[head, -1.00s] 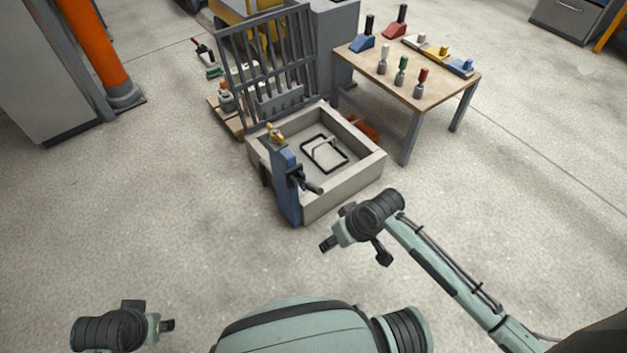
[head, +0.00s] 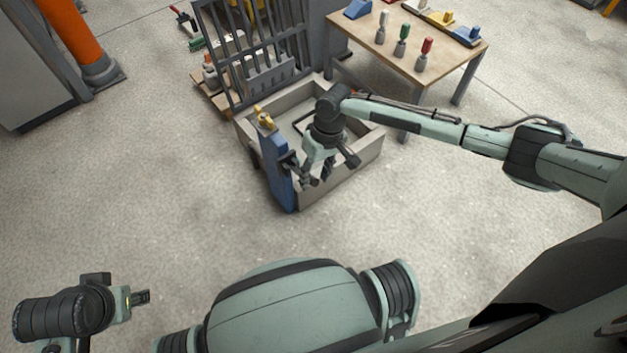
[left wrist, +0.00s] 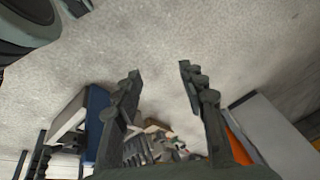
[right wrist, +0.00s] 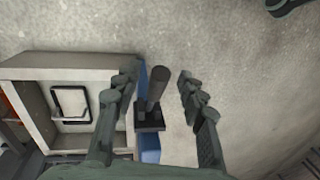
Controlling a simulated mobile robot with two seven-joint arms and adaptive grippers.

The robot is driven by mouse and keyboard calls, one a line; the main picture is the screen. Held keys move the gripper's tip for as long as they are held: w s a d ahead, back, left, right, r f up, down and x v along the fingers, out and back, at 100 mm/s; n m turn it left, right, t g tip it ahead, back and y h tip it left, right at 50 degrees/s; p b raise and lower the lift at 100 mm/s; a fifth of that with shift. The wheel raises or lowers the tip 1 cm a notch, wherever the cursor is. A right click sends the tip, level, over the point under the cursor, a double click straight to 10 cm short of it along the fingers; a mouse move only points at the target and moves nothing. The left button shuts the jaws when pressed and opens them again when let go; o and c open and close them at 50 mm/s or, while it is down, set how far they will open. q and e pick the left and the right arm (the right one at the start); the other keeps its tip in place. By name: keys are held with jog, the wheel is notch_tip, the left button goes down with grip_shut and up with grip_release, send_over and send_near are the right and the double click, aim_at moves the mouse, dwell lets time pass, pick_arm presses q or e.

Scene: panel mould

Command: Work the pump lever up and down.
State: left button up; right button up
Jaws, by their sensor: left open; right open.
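The blue pump post (head: 277,168) stands upright at the near left corner of the grey mould box (head: 365,165), with a yellow fitting (head: 264,117) on top. The dark pump lever (right wrist: 157,88) sticks out from a black block on the post; in the right wrist view it lies between my open fingers. My right gripper (right wrist: 160,78) is open and points down at the lever. In the head view the right gripper (head: 317,182) hides most of the lever. I cannot tell whether a finger touches it. My left gripper (head: 148,297) is open and empty, far from the pump.
A grey barred rack (head: 255,60) stands behind the box. A wooden table (head: 445,68) with colored blocks and handled tools is at the back right. An orange column (head: 68,30) is at the left. The floor in front of the pump is clear.

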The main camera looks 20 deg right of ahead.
jog(key=shift+a+f, duration=0.2)
jog(key=shift+f, duration=0.9)
jog(key=shift+c, duration=0.2)
grip_shut()
